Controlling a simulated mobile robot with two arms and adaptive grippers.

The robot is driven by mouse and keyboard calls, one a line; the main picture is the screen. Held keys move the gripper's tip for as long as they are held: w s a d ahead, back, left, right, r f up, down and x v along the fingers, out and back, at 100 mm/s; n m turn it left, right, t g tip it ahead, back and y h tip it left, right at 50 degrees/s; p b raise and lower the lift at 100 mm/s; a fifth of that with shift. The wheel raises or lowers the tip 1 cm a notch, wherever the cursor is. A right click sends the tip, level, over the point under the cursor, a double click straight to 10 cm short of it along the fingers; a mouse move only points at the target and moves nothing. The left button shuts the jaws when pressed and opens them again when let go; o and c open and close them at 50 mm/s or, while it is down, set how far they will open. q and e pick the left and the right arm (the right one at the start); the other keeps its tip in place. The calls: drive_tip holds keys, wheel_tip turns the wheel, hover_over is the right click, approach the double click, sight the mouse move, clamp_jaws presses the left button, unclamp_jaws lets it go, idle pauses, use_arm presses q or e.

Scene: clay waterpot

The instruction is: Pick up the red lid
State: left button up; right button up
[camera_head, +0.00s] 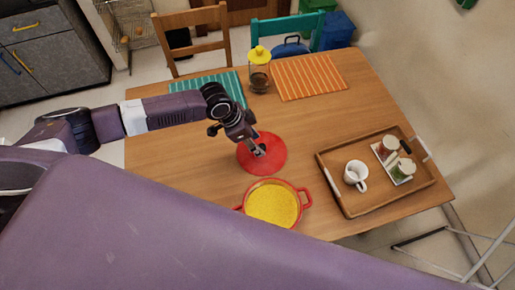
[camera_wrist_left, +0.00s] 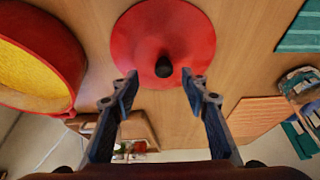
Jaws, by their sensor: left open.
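The red lid (camera_head: 270,164) lies on the wooden table near the middle of the head view. In the left wrist view the lid (camera_wrist_left: 190,35) is a red disc with a dark knob (camera_wrist_left: 163,68) near its centre. My left gripper (camera_head: 258,151) is over the lid in the head view. In the left wrist view its two fingers (camera_wrist_left: 160,90) are spread apart, with the knob ahead between the tips and nothing held. The red pot (camera_head: 272,204) with yellow contents stands in front of the lid, apart from it. My right gripper is not seen.
A wooden tray (camera_head: 348,203) with a white pitcher (camera_head: 355,175) and small jars stands at the right. A yellow-topped lantern (camera_head: 259,77) stands at the back between a teal mat (camera_head: 234,84) and an orange striped mat (camera_head: 310,76). The table's left part is clear.

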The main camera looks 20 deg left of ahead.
sight(261, 146)
use_arm(q)
drive_tip(key=shift+p+x, duration=0.5)
drive_tip(key=shift+x, duration=0.65)
drive_tip(key=x, duration=0.3)
drive_tip(key=shift+w+a, duration=0.2)
drive_tip(key=shift+a, duration=0.05)
drive_tip(key=shift+d+f, duration=0.2)
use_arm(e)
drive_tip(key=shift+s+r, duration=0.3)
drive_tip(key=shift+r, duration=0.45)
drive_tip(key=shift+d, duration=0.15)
use_arm(q)
drive_tip(key=shift+w, duration=0.1)
clamp_jaws()
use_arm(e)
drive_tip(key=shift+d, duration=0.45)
